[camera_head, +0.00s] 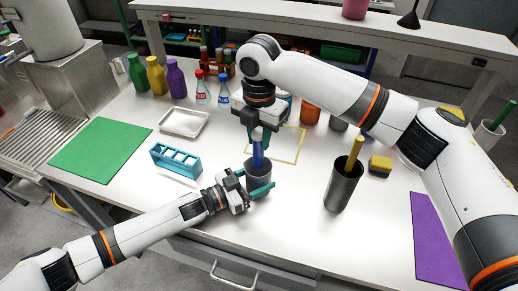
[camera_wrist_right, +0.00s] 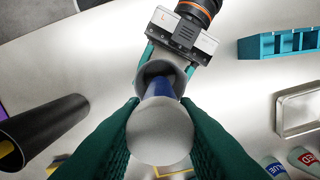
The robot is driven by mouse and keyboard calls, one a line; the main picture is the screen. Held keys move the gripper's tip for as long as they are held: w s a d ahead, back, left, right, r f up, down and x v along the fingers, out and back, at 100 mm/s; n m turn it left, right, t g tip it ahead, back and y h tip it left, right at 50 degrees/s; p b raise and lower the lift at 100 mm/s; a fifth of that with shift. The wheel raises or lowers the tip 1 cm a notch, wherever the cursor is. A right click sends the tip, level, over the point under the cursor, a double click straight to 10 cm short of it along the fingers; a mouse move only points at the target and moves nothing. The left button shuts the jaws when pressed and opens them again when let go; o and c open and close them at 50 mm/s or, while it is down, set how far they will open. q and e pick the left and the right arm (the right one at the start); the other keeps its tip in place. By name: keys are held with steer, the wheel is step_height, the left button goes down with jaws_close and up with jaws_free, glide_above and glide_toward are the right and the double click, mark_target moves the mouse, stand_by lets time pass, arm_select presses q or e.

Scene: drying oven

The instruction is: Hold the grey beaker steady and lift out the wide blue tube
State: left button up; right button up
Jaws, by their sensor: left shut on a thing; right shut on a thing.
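The grey beaker (camera_head: 258,180) stands upright on the white table near its middle front. My left gripper (camera_head: 250,187) is shut on it, one finger on each side. The wide blue tube (camera_head: 257,156) is upright, its lower part inside the beaker's mouth; its bottom end is hidden. My right gripper (camera_head: 259,140) is above the beaker, pointing down and shut on the tube's upper part. In the right wrist view, the tube (camera_wrist_right: 161,88) runs from a pale round end between my green fingers (camera_wrist_right: 160,128) into the beaker (camera_wrist_right: 150,70).
A dark tall cylinder (camera_head: 343,188) with a yellow rod (camera_head: 355,150) stands to the right, near a yellow sponge (camera_head: 380,165). A blue rack (camera_head: 176,160) and a metal tray (camera_head: 184,122) are to the left. Several bottles stand behind.

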steer(key=shift+r, duration=0.45)
arm_select(q)
steer(key=o, duration=1)
steer(key=shift+o, duration=0.2)
steer(key=shift+a, duration=0.1)
steer(key=v, duration=1.1)
steer(key=shift+s+a, duration=0.25)
steer(key=shift+a, duration=0.1)
steer(key=shift+a, duration=0.1)
arm_select(e)
steer(key=shift+a, duration=0.1)
